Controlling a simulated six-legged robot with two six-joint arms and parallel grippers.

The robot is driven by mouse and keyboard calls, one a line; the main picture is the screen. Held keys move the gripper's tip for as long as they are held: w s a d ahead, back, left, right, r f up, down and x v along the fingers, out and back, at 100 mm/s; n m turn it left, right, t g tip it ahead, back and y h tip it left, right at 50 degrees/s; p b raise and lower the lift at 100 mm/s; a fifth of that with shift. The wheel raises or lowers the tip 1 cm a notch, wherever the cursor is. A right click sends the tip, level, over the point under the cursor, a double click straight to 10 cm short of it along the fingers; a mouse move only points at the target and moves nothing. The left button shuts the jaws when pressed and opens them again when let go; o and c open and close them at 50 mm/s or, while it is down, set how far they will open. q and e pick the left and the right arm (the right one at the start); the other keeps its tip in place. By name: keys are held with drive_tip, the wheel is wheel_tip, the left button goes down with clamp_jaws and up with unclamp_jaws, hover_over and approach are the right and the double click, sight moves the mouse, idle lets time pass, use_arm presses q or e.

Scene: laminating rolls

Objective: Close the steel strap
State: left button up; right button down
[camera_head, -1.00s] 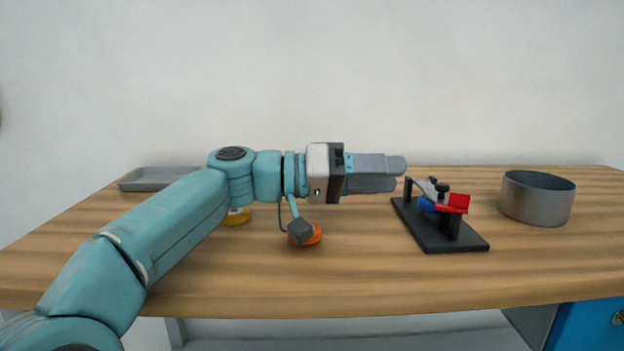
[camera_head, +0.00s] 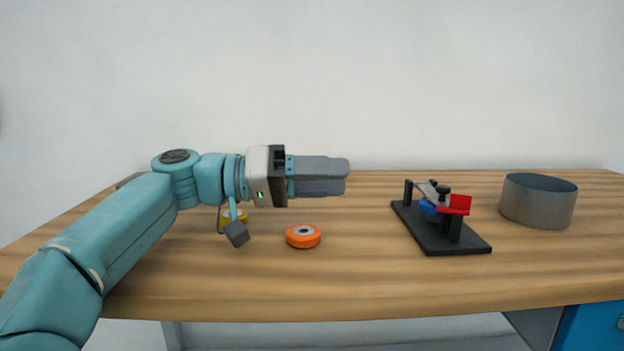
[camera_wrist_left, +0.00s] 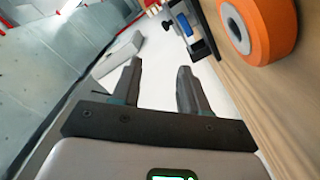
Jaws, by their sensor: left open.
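The laminating fixture is a black base (camera_head: 425,232) with black posts on the right half of the table. A grey steel strap (camera_head: 428,191) lies across its top above a blue roll (camera_head: 428,207), with a red piece (camera_head: 457,204) at its right end. The fixture also shows at the top of the left wrist view (camera_wrist_left: 200,35). My left gripper (camera_head: 347,176) is open and empty, in the air left of the fixture and apart from it. In the left wrist view its two fingers (camera_wrist_left: 160,82) stand apart with nothing between them. My right gripper is not in view.
An orange roll (camera_head: 303,237) lies on the wooden table (camera_head: 350,285) below my left gripper. A yellow roll (camera_head: 238,216) is partly hidden behind my arm. A grey round container (camera_head: 538,201) stands right of the fixture. The table's front middle is clear.

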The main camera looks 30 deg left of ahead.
use_arm(q)
drive_tip(key=shift+v, duration=1)
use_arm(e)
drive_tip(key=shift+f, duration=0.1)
use_arm(q)
drive_tip(key=shift+s+a, duration=0.15)
drive_tip(key=shift+a, duration=0.1)
drive_tip(key=p+v, duration=0.4)
drive_tip(key=v, duration=1)
drive_tip(key=shift+s+a+r, duration=0.1)
drive_tip(key=shift+a+r, duration=0.05)
drive_tip(key=shift+a, duration=0.05)
drive_tip(key=shift+s+a+p, duration=0.3)
drive_tip(key=shift+s+a, duration=0.15)
drive_tip(key=shift+a, duration=0.05)
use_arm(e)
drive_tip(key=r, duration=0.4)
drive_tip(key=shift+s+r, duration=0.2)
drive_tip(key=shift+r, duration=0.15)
use_arm(q)
drive_tip(key=shift+d, duration=0.1)
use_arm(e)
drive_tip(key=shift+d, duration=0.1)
